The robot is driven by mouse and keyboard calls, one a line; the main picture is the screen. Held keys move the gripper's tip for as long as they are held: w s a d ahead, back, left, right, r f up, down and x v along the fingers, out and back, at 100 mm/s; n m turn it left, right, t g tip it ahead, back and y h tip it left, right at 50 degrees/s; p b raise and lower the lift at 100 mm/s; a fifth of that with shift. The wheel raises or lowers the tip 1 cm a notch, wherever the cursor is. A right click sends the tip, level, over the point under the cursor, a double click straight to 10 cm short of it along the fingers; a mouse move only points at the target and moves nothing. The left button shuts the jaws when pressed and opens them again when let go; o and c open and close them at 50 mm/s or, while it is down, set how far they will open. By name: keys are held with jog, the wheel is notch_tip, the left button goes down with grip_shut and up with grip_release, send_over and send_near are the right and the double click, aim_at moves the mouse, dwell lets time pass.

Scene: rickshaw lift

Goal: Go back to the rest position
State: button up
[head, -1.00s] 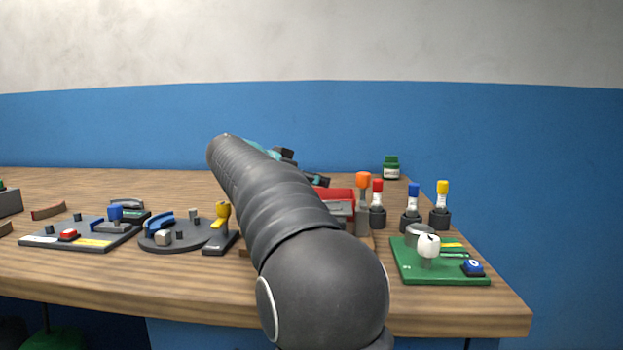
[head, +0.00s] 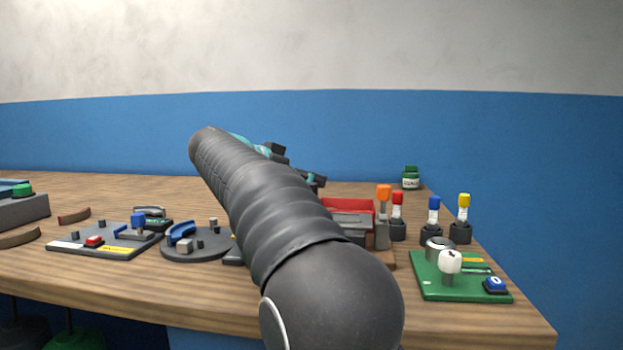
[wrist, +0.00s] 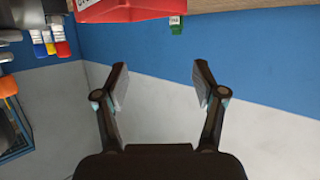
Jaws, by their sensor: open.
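My gripper (wrist: 160,88) is open in the wrist view, its two fingers spread apart with nothing between them. Beyond the fingers are the blue and white wall and, at the top, a red object (wrist: 125,10). In the head view my dark arm reaches over the table from the lower right toward the back. It hides much of my gripper, and only small dark and teal parts show behind it. The red and grey box-like thing (head: 347,207) stands just right of my arm, partly hidden by it.
The wooden table (head: 120,290) carries a grey board (head: 75,245), a round dark plate (head: 195,250) and a green board (head: 430,285). Red, blue and yellow-topped bottles stand at the right, beside an orange-topped lever (head: 384,195). A green jar (head: 411,177) stands at the back.

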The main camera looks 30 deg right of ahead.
jog(key=b+x, duration=0.1)
jog(key=x, duration=0.6)
jog(key=shift+d+f, duration=0.1)
jog(key=shift+d, duration=0.1)
jog(key=shift+f, duration=0.3)
jog(key=shift+r, duration=0.1)
